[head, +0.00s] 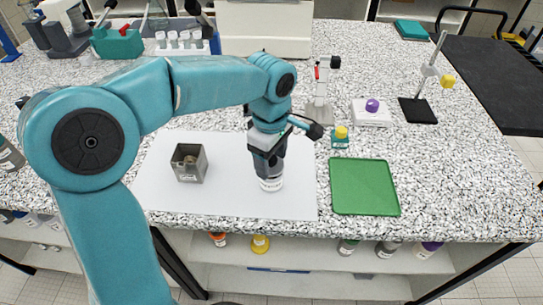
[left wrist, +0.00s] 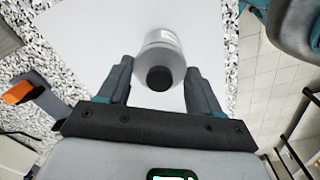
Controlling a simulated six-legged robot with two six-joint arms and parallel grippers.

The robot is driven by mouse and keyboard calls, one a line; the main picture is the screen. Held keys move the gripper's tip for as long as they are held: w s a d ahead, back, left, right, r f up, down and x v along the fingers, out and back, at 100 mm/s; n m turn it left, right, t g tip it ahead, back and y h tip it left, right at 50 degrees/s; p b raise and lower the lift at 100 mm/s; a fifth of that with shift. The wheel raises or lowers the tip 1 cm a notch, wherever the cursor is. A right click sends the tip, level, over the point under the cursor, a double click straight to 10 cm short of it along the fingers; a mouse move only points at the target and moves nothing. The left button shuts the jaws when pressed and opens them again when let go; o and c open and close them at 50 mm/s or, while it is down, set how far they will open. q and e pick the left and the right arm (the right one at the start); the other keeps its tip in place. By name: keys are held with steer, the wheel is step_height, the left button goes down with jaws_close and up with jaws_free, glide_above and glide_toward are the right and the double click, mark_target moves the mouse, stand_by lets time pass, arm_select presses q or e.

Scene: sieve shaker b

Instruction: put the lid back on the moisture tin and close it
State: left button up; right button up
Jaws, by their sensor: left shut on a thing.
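A grey cylindrical container with a white label, which I take for the moisture tin (head: 271,184), stands upright on the white mat (head: 220,203). In the left wrist view, the tin (left wrist: 161,42) shows end-on with a round black knob (left wrist: 160,78) on top. My left gripper (head: 268,166) points down over the tin, its fingers hiding the upper part. In the left wrist view, the left gripper (left wrist: 160,72) has one finger on each side of the tin's top. I cannot tell whether they grip lid or body, or whether the lid is seated. My right gripper is out of view.
An open square grey box (head: 189,175) stands left on the mat. A green tray (head: 365,190) lies to the right, with a small yellow-capped bottle (head: 341,133) behind it. Stands and a white rack (head: 182,47) are farther back. The mat's front area is clear.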

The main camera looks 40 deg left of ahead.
arm_select(q)
steer(key=shift+f+b, duration=0.4)
steer(key=shift+f, duration=0.15)
stand_by(0.8)
steer(key=o, duration=1.1)
step_height(320, 180, up, 7)
steer(key=p, duration=0.6)
steer(key=shift+r, duration=0.1)
steer(key=shift+s, duration=0.1)
